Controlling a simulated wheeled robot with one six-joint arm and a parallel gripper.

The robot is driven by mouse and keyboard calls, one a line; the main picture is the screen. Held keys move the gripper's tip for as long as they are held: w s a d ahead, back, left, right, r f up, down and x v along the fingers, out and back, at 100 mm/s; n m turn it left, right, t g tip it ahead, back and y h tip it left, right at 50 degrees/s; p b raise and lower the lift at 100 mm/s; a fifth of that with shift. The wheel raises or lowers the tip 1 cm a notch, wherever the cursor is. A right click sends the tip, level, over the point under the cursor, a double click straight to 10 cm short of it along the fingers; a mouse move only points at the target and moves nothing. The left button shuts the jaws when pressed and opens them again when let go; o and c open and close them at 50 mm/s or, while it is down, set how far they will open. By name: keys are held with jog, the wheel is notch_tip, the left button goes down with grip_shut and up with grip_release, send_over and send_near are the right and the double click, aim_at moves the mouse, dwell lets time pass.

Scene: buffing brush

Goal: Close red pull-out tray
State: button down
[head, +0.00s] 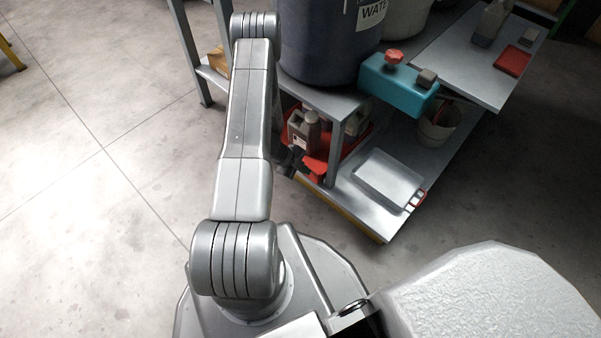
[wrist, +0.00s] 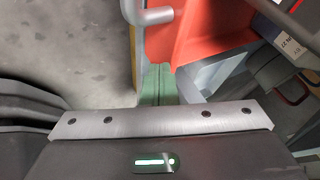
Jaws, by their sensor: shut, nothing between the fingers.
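The red pull-out tray (head: 313,168) is in the lower level of the grey metal bench, partly hidden behind my gripper and a bench leg. It carries a grey-brown bottle (head: 304,130). In the wrist view the red tray (wrist: 205,35) fills the upper middle, with a pale grey bar handle (wrist: 150,15) at its left end. My gripper (head: 288,161) is dark and shut, with nothing held, close to the tray's front left side. The wrist view does not clearly show whether it touches the tray.
A metal pan (head: 388,180) and a white bucket (head: 438,125) stand on the lower shelf. A teal box (head: 398,86) and a large dark barrel (head: 325,45) stand above. A bench leg (head: 338,150) is right of my gripper. The floor (head: 110,110) at left is clear.

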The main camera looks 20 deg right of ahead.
aim_at(310, 167)
jog(key=shift+w+d, duration=0.35)
jog(key=shift+d, duration=0.4)
jog(key=shift+w+d, duration=0.35)
jog(key=shift+d, duration=0.4)
jog(key=shift+d+r, duration=0.1)
